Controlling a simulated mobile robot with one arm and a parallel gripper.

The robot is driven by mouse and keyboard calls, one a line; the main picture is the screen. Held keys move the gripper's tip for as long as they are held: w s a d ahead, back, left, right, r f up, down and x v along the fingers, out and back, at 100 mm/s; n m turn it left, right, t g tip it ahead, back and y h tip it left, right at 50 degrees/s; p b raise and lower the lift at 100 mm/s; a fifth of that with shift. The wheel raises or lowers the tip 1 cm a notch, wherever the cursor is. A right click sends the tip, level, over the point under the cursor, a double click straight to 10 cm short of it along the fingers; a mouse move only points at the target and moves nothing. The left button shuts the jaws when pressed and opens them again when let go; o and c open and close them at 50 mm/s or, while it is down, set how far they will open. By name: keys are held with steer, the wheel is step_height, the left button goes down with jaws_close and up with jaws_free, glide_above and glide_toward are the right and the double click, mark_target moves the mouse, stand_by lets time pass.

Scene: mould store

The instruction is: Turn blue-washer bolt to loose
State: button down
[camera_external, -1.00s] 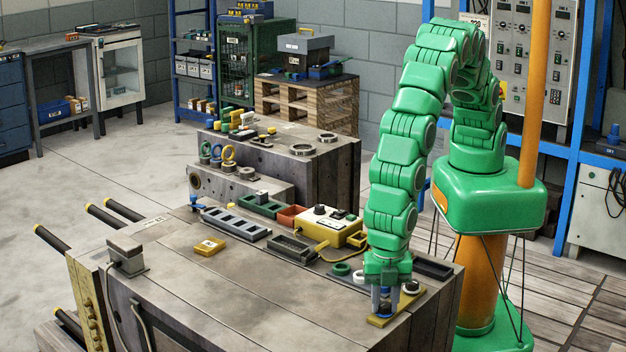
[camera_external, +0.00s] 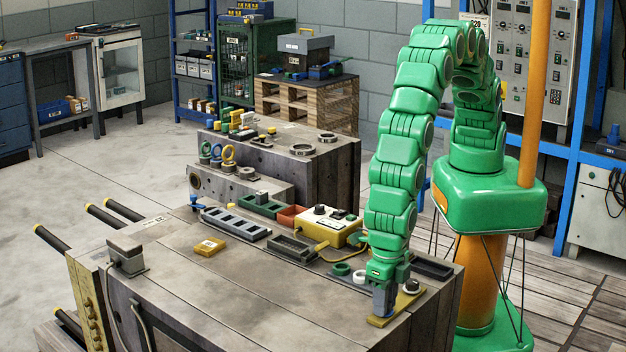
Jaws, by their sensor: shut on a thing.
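My gripper (camera_external: 383,303) points straight down at the front right corner of the large mould block (camera_external: 240,305). It is shut low over a yellow plate (camera_external: 402,304), on the bolt with the blue washer (camera_external: 382,320). A little blue shows at the foot of the fingers; the bolt's head is hidden between them. A second bolt with a dark head and pale collar (camera_external: 411,287) stands on the same plate, just right of and behind the gripper.
Behind are a yellow control box (camera_external: 328,226), a dark open tray (camera_external: 292,248) and a long slotted tray (camera_external: 235,223).

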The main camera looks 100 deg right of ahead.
steer(key=n, duration=0.3)
steer(key=shift+f+n, duration=0.1)
steer(key=shift+n, duration=0.3)
steer(key=shift+d+n, duration=0.1)
steer(key=shift+n, duration=1.8)
steer(key=c, duration=0.8)
jaws_free()
steer(key=shift+c, duration=0.2)
steer(key=shift+r, duration=4)
